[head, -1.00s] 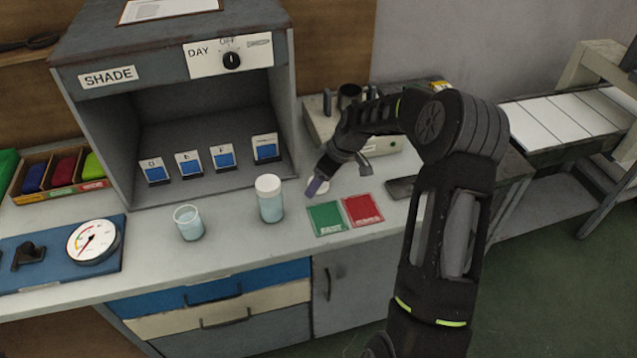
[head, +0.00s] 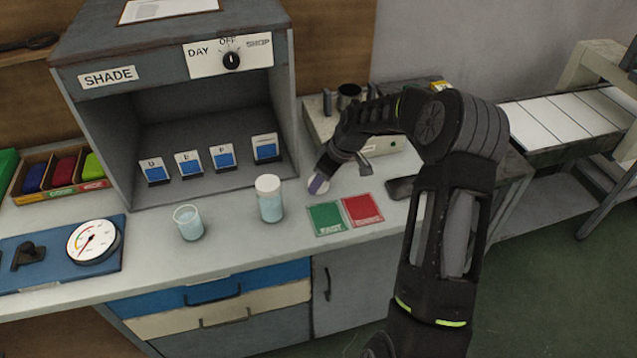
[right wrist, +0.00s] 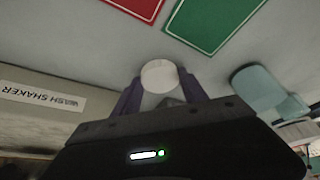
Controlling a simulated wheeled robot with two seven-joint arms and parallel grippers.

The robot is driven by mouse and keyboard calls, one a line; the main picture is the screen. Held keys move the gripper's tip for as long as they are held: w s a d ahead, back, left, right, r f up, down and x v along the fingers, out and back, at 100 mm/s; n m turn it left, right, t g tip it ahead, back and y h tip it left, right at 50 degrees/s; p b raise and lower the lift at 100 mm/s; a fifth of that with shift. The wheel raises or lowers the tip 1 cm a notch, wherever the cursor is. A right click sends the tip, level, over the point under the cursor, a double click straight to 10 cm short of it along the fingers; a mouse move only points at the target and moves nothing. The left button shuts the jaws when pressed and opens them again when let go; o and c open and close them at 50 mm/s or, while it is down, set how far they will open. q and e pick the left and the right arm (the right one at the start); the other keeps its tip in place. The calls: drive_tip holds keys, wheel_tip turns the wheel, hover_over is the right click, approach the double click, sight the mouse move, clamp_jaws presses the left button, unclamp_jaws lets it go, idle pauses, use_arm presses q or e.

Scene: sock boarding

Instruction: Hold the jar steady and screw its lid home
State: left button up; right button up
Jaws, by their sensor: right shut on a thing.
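A clear open jar (head: 188,223) with pale blue contents stands upright on the grey bench in the head view. To its right stands a taller pale blue jar (head: 271,208) with a white cap (head: 267,183) on top. My right gripper (head: 318,186) is low over the bench, to the right of the capped jar and apart from it. In the right wrist view its purple fingers (right wrist: 160,88) are shut on a round white lid (right wrist: 159,75). A pale blue jar (right wrist: 258,88) shows at the right there. My left gripper is out of view.
A green card (head: 326,218) and a red card (head: 362,210) lie in front of my right gripper. The shade booth (head: 120,150) stands behind the jars. A dial gauge (head: 93,240) lies left on a blue mat. Bare bench lies around the jars.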

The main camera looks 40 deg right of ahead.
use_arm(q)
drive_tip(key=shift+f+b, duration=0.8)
use_arm(e)
wheel_tip(320, 180, up, 10)
idle(0.4)
